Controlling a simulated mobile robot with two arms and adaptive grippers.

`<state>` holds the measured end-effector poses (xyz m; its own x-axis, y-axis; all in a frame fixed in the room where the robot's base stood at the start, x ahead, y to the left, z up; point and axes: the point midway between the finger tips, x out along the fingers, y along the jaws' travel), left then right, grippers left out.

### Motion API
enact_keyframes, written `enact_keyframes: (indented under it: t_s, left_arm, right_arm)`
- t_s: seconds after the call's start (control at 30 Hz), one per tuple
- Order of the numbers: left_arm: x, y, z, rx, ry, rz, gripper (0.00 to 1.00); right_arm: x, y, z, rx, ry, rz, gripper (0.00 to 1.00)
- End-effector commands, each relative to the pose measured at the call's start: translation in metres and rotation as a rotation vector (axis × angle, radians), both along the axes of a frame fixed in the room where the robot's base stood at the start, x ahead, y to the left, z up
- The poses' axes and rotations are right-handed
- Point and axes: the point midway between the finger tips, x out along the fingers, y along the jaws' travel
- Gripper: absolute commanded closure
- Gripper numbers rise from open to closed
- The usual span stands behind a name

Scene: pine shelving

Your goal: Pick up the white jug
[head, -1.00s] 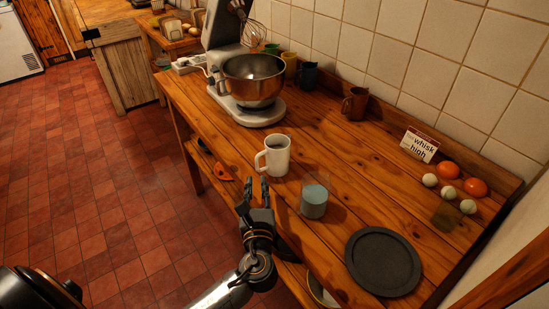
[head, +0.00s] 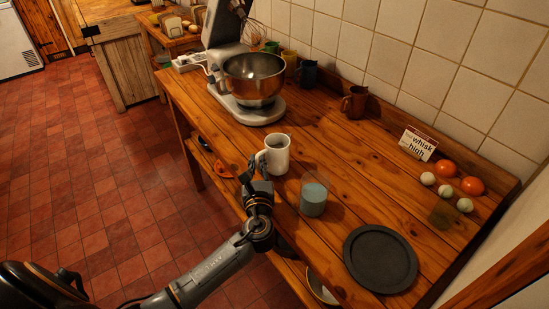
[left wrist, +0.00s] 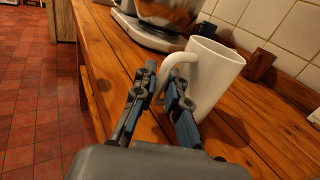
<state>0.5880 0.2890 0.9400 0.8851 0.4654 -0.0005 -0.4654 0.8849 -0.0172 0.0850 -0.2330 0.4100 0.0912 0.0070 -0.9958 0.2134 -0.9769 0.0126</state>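The white jug (head: 277,154) stands upright on the wooden table, its handle toward the left. It is large in the left wrist view (left wrist: 216,76), with the handle just beyond my fingertips. My left gripper (head: 256,172) reaches in from the front edge of the table, at the handle side of the jug. In the left wrist view its two blue-padded fingers (left wrist: 162,80) are apart, with the handle's outer edge showing between their tips. Whether they touch the handle I cannot tell. My right gripper is not in view.
A glass with bluish contents (head: 313,199) stands close to the right of the jug. A stand mixer with a metal bowl (head: 253,78) is behind it.

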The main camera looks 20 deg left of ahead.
Motion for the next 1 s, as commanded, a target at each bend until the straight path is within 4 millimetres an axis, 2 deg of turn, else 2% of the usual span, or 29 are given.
enact_keyframes:
  t_s: [0.47, 0.63, 0.83, 1.0]
  left_arm:
    - [0.0, 0.0, 0.001, 0.0, -0.002, 0.0, 1.0]
    - [0.0, 0.0, 0.008, -0.001, -0.005, 0.0, 1.0]
    - [0.0, 0.0, 0.037, -0.002, -0.01, -0.001, 1.0]
    - [-0.024, 0.012, 0.065, 0.001, -0.008, -0.001, 1.0]
  right_arm:
    - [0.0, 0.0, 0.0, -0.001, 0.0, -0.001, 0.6]
    - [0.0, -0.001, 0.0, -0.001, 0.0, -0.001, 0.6]
    - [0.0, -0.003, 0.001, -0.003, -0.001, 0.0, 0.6]
    - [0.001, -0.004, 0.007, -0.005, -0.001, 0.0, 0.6]
